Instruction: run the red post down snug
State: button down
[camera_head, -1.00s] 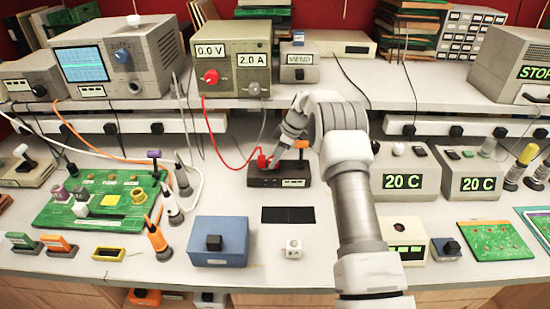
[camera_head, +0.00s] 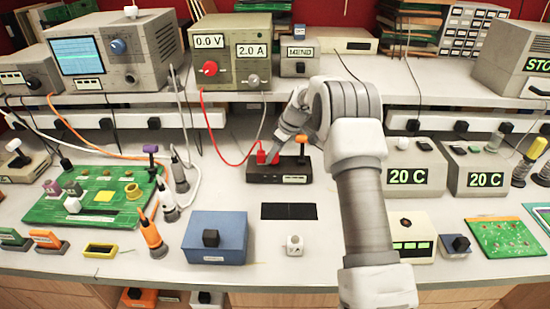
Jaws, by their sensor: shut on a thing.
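The red post (camera_head: 262,157) stands on the left part of a low black box (camera_head: 262,175) at the back of the bench, in the head view. A red lead from the power supply above runs down to it. My gripper (camera_head: 271,154) reaches in from the right and is shut on the red post, at the box top. The fingertips are small and partly merge with the post, so any gap under it cannot be made out. A dark post with an orange top (camera_head: 301,140) stands on the box's right side.
The power supply (camera_head: 230,82) stands on the shelf above. A green board (camera_head: 90,212) is left; 20 C units (camera_head: 414,176) are right.

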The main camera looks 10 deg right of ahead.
jog(key=shift+r, duration=0.1)
jog(key=shift+c, duration=1.8)
grip_release()
jog(key=v, duration=1.7)
jog(key=shift+d+b, duration=0.2)
jog(key=shift+b, duration=0.15)
jog(key=shift+s+r, duration=0.15)
